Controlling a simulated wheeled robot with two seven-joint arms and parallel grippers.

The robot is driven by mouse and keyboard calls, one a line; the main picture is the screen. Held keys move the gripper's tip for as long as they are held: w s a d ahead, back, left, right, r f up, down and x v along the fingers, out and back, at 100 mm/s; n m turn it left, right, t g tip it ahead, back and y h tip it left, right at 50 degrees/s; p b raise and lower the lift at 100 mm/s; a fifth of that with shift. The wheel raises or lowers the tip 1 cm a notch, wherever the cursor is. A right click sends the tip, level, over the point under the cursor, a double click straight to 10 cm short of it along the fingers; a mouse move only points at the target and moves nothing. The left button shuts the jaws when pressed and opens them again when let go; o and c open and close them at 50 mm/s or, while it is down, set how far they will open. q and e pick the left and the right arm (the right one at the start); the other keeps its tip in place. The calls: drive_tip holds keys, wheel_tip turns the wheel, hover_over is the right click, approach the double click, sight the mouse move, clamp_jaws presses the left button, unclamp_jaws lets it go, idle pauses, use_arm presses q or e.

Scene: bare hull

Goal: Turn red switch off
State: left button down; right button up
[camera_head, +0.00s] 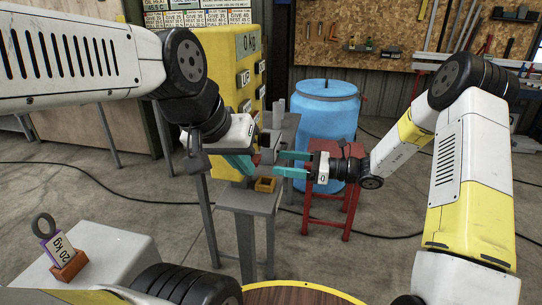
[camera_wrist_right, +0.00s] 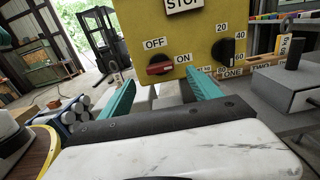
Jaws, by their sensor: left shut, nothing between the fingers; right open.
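The red switch (camera_wrist_right: 160,68) is a red-faced knob on the yellow panel (camera_wrist_right: 135,30) in the right wrist view. Its handle lies nearly level, with its right end towards the ON label; the OFF label is up to its left. My right gripper (camera_wrist_right: 162,80) is open, its teal fingers either side of the switch in that view, with the gap between them empty. I cannot tell whether they touch the panel.
A black dial (camera_wrist_right: 224,52) sits right of the switch, below a STOP label. A grey table (camera_head: 248,199) stands under the grippers. A blue barrel (camera_head: 325,108) and red stool (camera_head: 345,205) are behind my right gripper.

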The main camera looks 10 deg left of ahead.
sight(260, 159)
drive_tip(key=a, duration=0.7)
drive_tip(key=shift+w+a, duration=0.15)
drive_tip(key=shift+a, duration=0.15)
drive_tip(key=c, duration=1.4)
